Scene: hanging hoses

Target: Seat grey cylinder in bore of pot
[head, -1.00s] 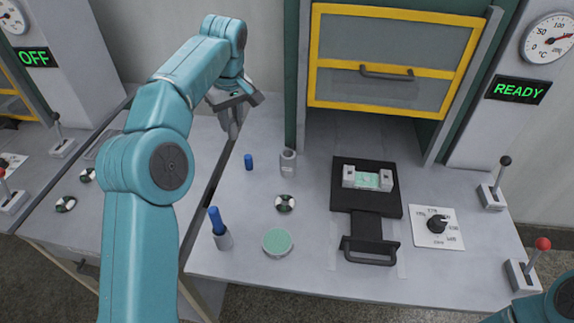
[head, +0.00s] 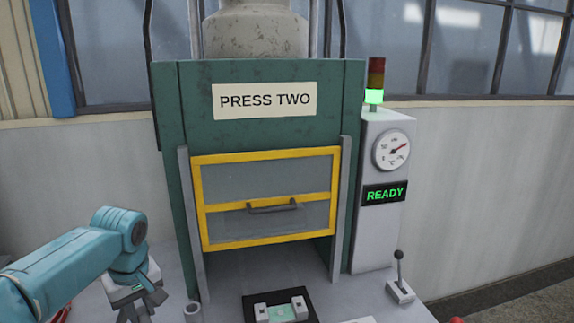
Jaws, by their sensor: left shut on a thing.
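My left gripper (head: 142,308) is at the lower left of the head view, pointing down over the bench. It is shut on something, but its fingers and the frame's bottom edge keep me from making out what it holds. A grey upright round piece with an open-looking top (head: 192,312) stands to the right of the gripper, cut by the bottom edge. I cannot tell whether it is the pot. My right gripper is out of view.
The press (head: 267,128) labelled PRESS TWO has its yellow-framed guard (head: 266,197) above the bench. A black slide plate (head: 256,310) with a pale green piece (head: 282,313) is below it. A lever (head: 399,280) and READY display (head: 385,193) stand at right.

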